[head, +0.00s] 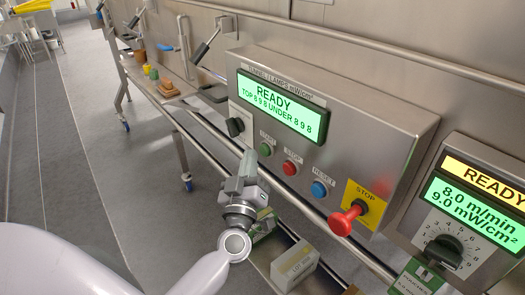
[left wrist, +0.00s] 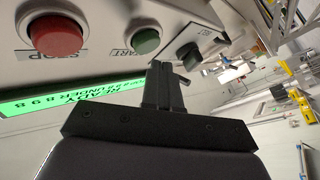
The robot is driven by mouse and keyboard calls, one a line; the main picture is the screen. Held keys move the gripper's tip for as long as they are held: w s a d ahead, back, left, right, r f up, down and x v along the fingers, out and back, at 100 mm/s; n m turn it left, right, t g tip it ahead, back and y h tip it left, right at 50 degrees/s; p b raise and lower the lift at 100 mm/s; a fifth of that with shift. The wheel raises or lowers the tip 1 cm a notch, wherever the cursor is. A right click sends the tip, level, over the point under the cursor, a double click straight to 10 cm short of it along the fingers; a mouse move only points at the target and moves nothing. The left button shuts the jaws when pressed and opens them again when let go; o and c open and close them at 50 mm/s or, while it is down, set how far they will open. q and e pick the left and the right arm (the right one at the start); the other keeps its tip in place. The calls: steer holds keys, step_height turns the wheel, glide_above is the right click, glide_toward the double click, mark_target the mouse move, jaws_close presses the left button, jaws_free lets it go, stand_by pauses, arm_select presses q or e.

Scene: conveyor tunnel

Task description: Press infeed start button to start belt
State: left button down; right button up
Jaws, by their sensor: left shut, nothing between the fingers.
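A steel panel labelled for tunnel lamps (head: 375,140) carries a green button marked START (head: 265,149), a red STOP button (head: 290,168) and a blue RESET button (head: 319,189). No label reading infeed is legible. My left gripper (head: 248,157) is shut and empty, just left of the green button in the head view. In the left wrist view, the shut fingertips (left wrist: 164,68) lie below the green button (left wrist: 146,41) and the black knob (left wrist: 187,53); contact cannot be told. The red button (left wrist: 55,33) is at the left there. My right gripper is not in view.
A red mushroom stop (head: 345,219) projects from the panel's lower right. A second panel reading 8.0 m/min (head: 477,205) has a black dial (head: 445,250). A rail and a pale box (head: 294,265) lie below. Open grey floor (head: 90,150) is at the left.

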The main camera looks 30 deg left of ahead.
arm_select(q)
steer(key=shift+w, duration=0.15)
stand_by(0.5)
steer(key=shift+w+d, duration=0.2)
steer(key=shift+w, duration=0.05)
steer(key=shift+w+d+p, duration=0.2)
steer(key=shift+w+p, duration=0.15)
steer(key=shift+w, duration=0.15)
stand_by(0.8)
steer(key=shift+s+a+p, duration=0.35)
steer(key=shift+s+p, duration=0.1)
steer(key=shift+s, duration=0.45)
